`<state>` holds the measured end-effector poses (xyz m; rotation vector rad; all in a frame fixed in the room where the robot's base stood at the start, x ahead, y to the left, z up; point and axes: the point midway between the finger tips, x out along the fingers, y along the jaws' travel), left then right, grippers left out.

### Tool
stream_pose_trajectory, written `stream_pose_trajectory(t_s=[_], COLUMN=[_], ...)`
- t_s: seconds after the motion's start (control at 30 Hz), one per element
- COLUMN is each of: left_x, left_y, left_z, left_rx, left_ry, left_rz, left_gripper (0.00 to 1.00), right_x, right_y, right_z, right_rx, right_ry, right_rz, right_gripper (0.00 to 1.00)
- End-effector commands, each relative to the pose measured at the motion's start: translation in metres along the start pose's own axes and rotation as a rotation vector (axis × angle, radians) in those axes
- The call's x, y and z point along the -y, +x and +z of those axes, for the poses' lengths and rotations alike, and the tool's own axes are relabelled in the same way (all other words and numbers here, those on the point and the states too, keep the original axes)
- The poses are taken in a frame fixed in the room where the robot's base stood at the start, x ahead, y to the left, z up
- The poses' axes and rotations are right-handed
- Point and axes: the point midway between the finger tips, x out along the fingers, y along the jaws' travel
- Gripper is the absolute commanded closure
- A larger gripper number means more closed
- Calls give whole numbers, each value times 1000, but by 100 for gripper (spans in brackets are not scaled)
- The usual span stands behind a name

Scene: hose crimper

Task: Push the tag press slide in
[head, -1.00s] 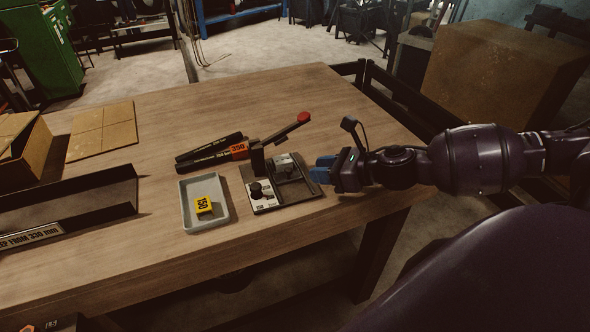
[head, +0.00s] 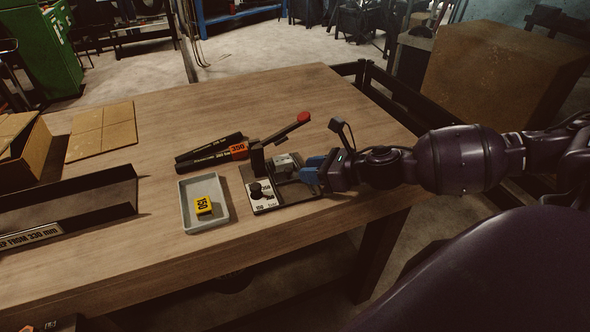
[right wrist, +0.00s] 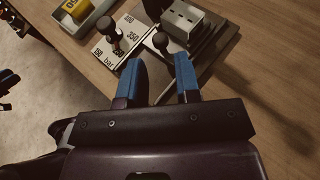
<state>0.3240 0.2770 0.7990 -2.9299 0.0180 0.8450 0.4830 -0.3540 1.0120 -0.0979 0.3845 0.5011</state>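The tag press (head: 284,205) sits on the table, with a black lever ending in a red knob (head: 304,117). Its grey metal block (head: 284,163) shows in the right wrist view too (right wrist: 183,18). A small dark ball knob (right wrist: 161,40) sits in front of the block; I take it as the slide's knob. My right gripper (head: 310,174) is at the press's right end. In the right wrist view its blue fingertips (right wrist: 157,68) are apart with nothing between them, and the ball knob lies just beyond the gap. I cannot tell whether they touch it.
A dial knob (right wrist: 105,28) with a printed pressure scale is on the press's near side. A grey tray (head: 186,217) with a yellow 150 tag (head: 204,205) stands left of it. Black bars with an orange 350 tag (head: 239,150) lie behind. The table's front right is clear.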

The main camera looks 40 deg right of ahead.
Motion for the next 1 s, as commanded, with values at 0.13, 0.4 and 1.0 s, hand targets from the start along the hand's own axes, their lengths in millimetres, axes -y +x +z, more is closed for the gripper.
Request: stream_pose_trajectory(t_s=[0.13,0.4,1.0], left_x=[0,0,0], left_y=[-1,-1,1], left_z=[2,2,-1], left_rx=[3,3,-3], left_ry=[0,0,1], left_rz=[0,0,1], left_gripper=[57,57,57], right_x=[0,0,0], right_y=[5,13,33], right_z=[0,0,0], right_rx=[1,0,0], right_ry=[-1,-1,0], right_rz=[0,0,0], right_gripper=[70,70,70])
